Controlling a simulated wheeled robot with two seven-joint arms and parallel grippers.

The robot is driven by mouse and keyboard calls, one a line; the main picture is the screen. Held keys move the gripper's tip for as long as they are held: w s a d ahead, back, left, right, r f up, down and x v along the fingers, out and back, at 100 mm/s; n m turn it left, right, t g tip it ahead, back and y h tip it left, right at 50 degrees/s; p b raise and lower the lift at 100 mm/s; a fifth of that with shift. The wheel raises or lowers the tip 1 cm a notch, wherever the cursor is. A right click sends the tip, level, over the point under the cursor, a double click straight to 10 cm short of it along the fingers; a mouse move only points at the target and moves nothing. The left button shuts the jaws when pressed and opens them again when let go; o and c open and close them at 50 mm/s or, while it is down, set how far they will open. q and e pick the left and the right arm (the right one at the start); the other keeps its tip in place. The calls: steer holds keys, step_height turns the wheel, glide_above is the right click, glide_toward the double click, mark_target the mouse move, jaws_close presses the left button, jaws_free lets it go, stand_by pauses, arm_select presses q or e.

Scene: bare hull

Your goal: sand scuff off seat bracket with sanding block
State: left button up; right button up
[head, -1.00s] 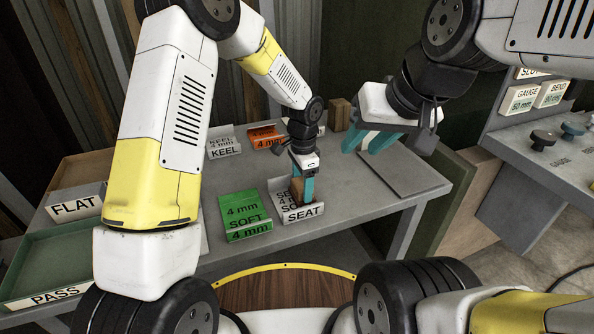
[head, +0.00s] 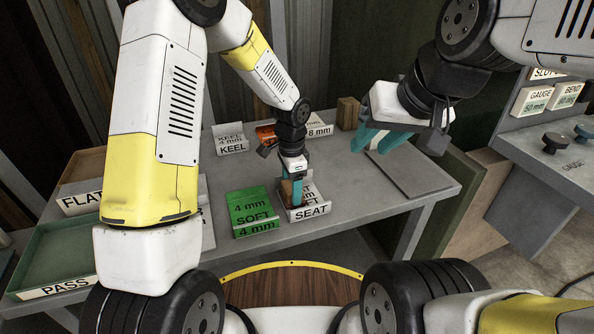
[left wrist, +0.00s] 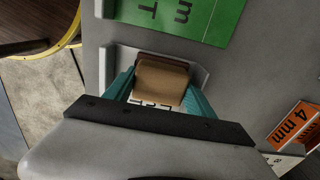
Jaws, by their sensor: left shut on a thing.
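The seat bracket (head: 311,213), a light grey angle marked SEAT, stands near the front edge of the grey table. My left gripper (head: 291,196) points down at it, its teal fingers shut on the brown sanding block (left wrist: 161,80). In the left wrist view the block sits between the fingers, over the bracket (left wrist: 196,75); whether it touches the face I cannot tell. The scuff is not visible. My right gripper (head: 376,140) hangs above the table's right part with its teal fingers apart and nothing seen between them.
A green SOFT 4 mm bracket (head: 252,212) stands just left of the seat bracket. Behind are a KEEL bracket (head: 231,144), an orange one (head: 265,135) and a wooden block (head: 348,113). A grey plate (head: 416,172) lies at right.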

arm_select(q)
steer(key=shift+w+d+r, duration=0.1)
steer(key=shift+w+d, duration=0.1)
steer(key=shift+d, duration=0.5)
steer(key=shift+w+d, duration=0.2)
steer(key=shift+d, duration=0.45)
steer(key=shift+w+d, duration=0.25)
steer(key=shift+d, duration=0.45)
steer(key=shift+w+d, duration=0.2)
steer(key=shift+d, duration=0.45)
steer(key=shift+s+a+f, duration=0.1)
steer(key=shift+s+a, duration=0.2)
steer(key=shift+a, duration=0.5)
steer(key=shift+s+a+f, duration=0.1)
steer(key=shift+s+a, duration=0.15)
steer(key=shift+a, duration=0.5)
steer(key=shift+s+a, duration=0.25)
steer(key=shift+a, duration=0.45)
steer(key=shift+s+a, duration=0.2)
steer(key=shift+a, duration=0.5)
steer(key=shift+w+d+r, duration=0.1)
steer(key=shift+w+d, duration=0.2)
steer(key=shift+d, duration=0.55)
steer(key=shift+w+d+r, duration=0.1)
steer(key=shift+w+d, duration=0.15)
steer(key=shift+d, duration=0.55)
